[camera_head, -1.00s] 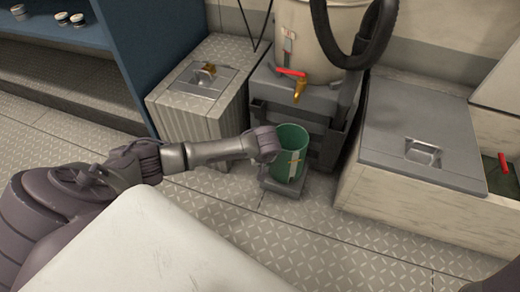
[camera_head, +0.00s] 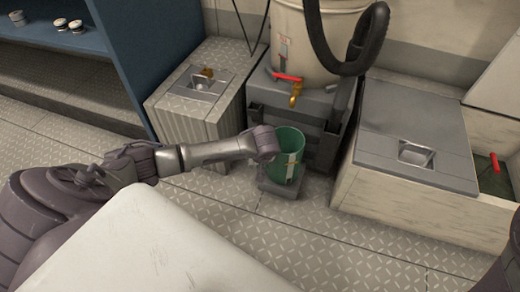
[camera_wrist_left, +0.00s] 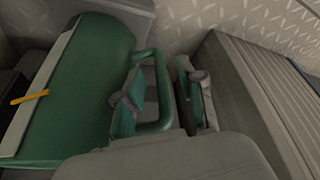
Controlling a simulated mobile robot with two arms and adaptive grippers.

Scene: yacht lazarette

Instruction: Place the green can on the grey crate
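The green can (camera_head: 291,150) is an open-topped vessel with a pale label, upright on a low grey step (camera_head: 281,188) below a tap. It fills the left of the left wrist view (camera_wrist_left: 75,90), its loop handle (camera_wrist_left: 163,95) facing my gripper. My left gripper (camera_head: 268,145) is at the handle. In the wrist view its fingers lie either side of the handle's outer bar, one inside the loop, with a gap still showing. A grey ribbed box (camera_head: 188,120) with a flat top, likely the grey crate, stands left of the can. My right gripper is out of view.
A cream barrel (camera_head: 310,45) with a brass tap (camera_head: 295,92) sits on a dark grey stand (camera_head: 310,115) behind the can. A black hose (camera_head: 340,60) hangs over it. A grey-lidded locker (camera_head: 405,140) stands right. The tread-plate floor (camera_head: 290,240) in front is clear.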

